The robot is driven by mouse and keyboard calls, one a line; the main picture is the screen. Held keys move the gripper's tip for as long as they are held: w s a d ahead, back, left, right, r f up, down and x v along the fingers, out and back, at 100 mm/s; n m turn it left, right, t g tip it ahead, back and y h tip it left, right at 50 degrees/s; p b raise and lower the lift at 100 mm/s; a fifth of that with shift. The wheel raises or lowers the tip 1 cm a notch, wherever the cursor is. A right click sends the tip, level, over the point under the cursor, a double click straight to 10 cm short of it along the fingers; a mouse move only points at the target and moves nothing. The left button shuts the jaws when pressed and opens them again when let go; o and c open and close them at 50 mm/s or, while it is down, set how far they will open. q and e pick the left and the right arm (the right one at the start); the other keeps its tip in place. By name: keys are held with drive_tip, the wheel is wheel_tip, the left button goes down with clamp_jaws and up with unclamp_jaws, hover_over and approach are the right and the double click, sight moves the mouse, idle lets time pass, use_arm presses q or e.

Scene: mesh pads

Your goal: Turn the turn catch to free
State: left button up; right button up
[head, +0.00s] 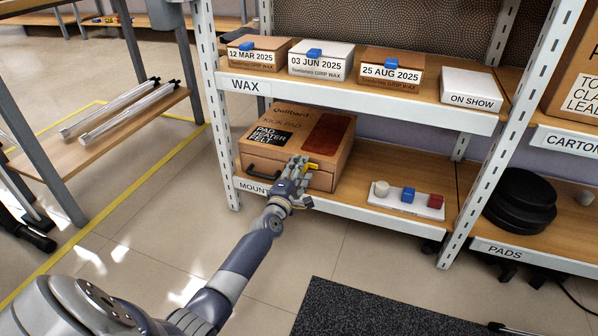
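A brown box (345,152) marked KICK PAD and PAD BEATER FELT stands on the lower shelf, with a dark handle (262,174) at the left of its front. A small yellow piece (313,167), apparently the turn catch, shows at the box's upper front edge. My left gripper (300,166) is right at the yellow piece, reaching in from the lower left. Its fingers hide part of the catch and the box front. I cannot tell whether they touch or grip it, nor which way the catch is turned. My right gripper is not in view.
A white tray (435,211) with a pale, a blue and a red piece lies right of the box. The WAX shelf (350,101) with several small boxes is above. A white upright (221,130) stands at the left, and black discs (520,200) at the right.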

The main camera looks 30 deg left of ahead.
use_arm(q)
drive_tip(key=shift+a+f, duration=0.1)
wheel_tip(320, 180, up, 10)
drive_tip(key=shift+s, duration=0.15)
idle(0.8)
